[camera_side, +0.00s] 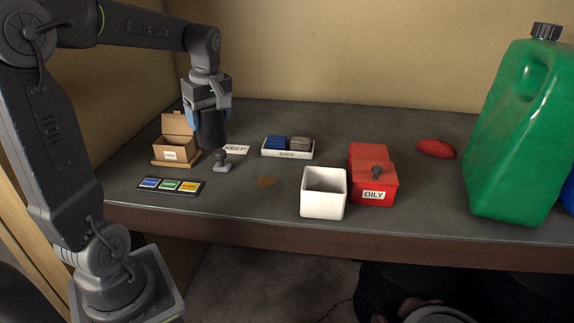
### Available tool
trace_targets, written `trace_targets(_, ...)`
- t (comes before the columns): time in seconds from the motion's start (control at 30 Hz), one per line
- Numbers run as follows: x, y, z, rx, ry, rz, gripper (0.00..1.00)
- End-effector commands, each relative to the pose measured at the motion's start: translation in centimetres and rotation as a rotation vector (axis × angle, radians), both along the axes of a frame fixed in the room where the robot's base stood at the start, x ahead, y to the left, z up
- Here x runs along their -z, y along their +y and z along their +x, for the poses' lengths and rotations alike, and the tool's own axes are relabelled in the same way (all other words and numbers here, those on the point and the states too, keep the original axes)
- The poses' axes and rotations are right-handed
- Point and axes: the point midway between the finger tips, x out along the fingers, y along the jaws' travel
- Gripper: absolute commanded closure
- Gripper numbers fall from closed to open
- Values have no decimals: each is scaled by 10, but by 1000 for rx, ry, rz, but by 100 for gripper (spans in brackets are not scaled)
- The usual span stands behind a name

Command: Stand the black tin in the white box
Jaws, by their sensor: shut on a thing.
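The black tin (212,132) is a dark upright cylinder at the left of the bench. My gripper (208,106) points down and is shut on its upper part. I cannot tell whether the tin's bottom is clear of the bench. The white box (323,206) is an open-topped square box near the front edge, right of the tin and nearer the camera. It looks empty, though its floor is only partly visible.
A grey knobbed piece (222,164) stands just below the tin in the picture. A cardboard box (172,155), colour-label strip (170,186), KEEP card (237,149), RAGS tray (287,154), red OILY box (372,164), red cloth (436,149) and green canister (519,140) are around.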

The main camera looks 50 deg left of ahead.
Motion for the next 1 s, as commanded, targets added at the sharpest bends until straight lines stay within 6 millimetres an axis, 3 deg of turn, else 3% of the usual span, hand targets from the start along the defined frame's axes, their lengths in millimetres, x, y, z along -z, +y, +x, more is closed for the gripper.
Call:
trace_targets(0.53,0,0,1,0,-2,0,60)
trace_targets(0.67,-1,-7,11,8,-2,-1,60)
trace_targets(0.87,-2,-52,61,42,-1,-6,60)
trace_targets(1.0,-2,-106,101,65,-1,-7,60)
